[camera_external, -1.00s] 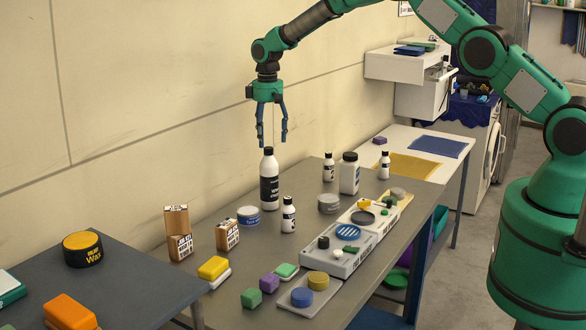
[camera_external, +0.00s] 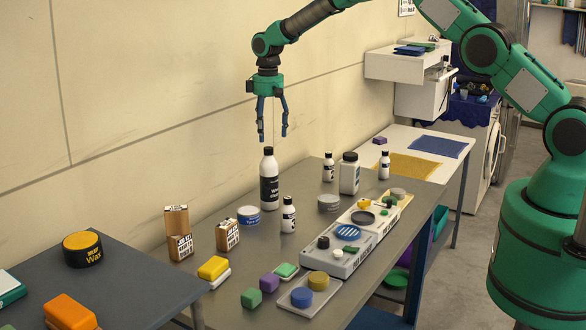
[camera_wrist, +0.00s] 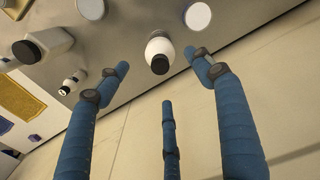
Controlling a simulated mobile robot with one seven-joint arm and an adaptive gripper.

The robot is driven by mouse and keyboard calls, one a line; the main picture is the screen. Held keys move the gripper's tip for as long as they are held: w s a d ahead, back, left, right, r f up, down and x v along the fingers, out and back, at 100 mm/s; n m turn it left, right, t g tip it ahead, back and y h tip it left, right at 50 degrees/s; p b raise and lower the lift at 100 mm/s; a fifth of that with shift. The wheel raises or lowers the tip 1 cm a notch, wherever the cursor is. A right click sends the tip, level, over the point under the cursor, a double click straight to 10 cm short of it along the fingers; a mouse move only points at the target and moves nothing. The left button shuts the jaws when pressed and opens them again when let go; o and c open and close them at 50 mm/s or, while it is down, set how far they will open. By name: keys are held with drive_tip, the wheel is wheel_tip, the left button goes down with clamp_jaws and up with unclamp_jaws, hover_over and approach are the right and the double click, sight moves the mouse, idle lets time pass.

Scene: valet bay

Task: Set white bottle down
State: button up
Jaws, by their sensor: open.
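A tall white bottle (camera_external: 269,180) with a black cap and dark label stands upright on the grey table (camera_external: 200,259), near the wall. My gripper (camera_external: 273,137) is open and empty, just above the bottle's cap and apart from it. In the wrist view, the bottle (camera_wrist: 160,47) shows beyond the open blue fingers of my gripper (camera_wrist: 165,85), its black cap toward the camera. Other white bottles stand on the same table: a small one (camera_external: 288,216) in front, a wide one (camera_external: 349,176) to the right, and two more small ones farther back.
A grey tin (camera_external: 329,203) and a blue-labelled tin (camera_external: 248,216) stand near the bottle. Brown boxes (camera_external: 228,236) stand to the left. A light tray (camera_external: 345,262) with pads and discs lies along the front edge. The wall is close behind.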

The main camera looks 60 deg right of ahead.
drive_tip(key=s+a+r, duration=0.1)
drive_tip(key=s+r, duration=0.2)
drive_tip(key=r, duration=0.4)
drive_tip(key=s+a+r+t, duration=0.1)
drive_tip(key=s+r, duration=0.3)
drive_tip(key=r, duration=0.2)
drive_tip(key=s+a+r, duration=0.1)
drive_tip(key=s+r, duration=0.2)
drive_tip(key=r, duration=0.4)
drive_tip(key=s+a+r+t, duration=0.2)
drive_tip(key=s+a+r, duration=0.1)
drive_tip(key=s+r, duration=1.05)
drive_tip(key=s+a+m+t, duration=0.1)
drive_tip(key=s+a, duration=0.1)
drive_tip(key=s, duration=1.7)
drive_tip(key=s+a+t, duration=0.1)
drive_tip(key=s+a, duration=0.1)
drive_tip(key=s, duration=1.7)
drive_tip(key=shift+f+m+t, duration=0.3)
drive_tip(key=shift+f+m, duration=0.05)
drive_tip(key=shift+m, duration=0.05)
drive_tip(key=shift+a, duration=0.1)
wheel_tip(320, 180, down, 18)
drive_tip(key=b, duration=1.8)
drive_tip(key=shift+f, duration=0.2)
